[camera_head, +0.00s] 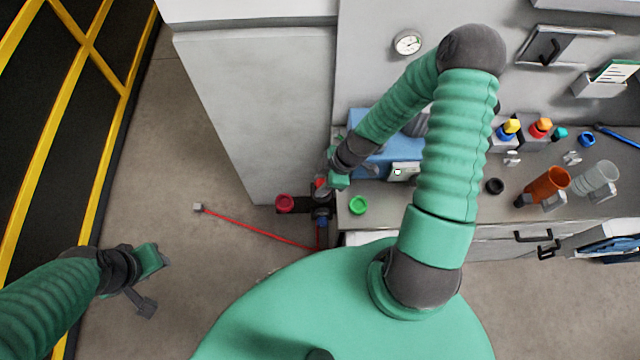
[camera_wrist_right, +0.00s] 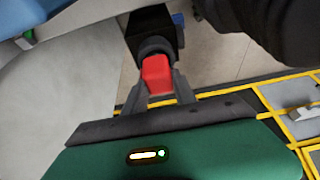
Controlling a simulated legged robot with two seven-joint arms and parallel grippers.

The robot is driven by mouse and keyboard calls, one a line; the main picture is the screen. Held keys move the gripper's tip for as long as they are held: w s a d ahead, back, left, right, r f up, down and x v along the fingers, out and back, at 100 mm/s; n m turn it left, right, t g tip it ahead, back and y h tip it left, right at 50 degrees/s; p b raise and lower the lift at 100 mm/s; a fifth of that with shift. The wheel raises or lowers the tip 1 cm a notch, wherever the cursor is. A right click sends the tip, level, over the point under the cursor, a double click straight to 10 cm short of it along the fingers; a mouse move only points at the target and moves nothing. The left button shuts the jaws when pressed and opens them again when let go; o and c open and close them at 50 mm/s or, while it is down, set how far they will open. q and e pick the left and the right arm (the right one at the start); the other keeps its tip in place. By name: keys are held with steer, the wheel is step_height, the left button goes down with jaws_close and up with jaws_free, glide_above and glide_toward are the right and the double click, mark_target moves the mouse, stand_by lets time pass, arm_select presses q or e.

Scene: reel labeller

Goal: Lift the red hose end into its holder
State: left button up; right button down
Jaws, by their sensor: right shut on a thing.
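My right gripper (camera_wrist_right: 160,97) is shut on a red piece (camera_wrist_right: 157,75), seen between its two grey fingers in the wrist view. The red piece meets a dark round collar on a black block (camera_wrist_right: 152,30); I cannot tell how far it sits in. In the head view my right gripper (camera_head: 338,182) is at the cabinet's left end, above a black bracket (camera_head: 318,204) with a round red part (camera_head: 285,203). A thin red line (camera_head: 255,229) runs from near the bracket to a small grey end (camera_head: 198,208). My left gripper (camera_head: 152,280) is away at lower left, its jaw gap unclear.
A green ring (camera_head: 358,205) lies on the counter's left end. Orange (camera_head: 546,186) and clear (camera_head: 597,179) cups and several coloured caps stand further right. A grey cabinet (camera_head: 250,110) is behind. Yellow-framed dark panels (camera_head: 75,90) line the left; the floor between is mostly clear.

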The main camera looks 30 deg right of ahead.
steer(key=shift+d+r, duration=0.15)
steer(key=shift+r, duration=0.25)
steer(key=shift+s+r+b, duration=0.55)
steer(key=shift+r+b, duration=0.2)
steer(key=shift+r, duration=0.15)
steer(key=s+a+r+p, duration=0.1)
steer(key=s+a+p, duration=0.1)
steer(key=s+p, duration=0.9)
steer(key=s, duration=0.4)
steer(key=shift+r, duration=0.35)
steer(key=shift+w, duration=0.1)
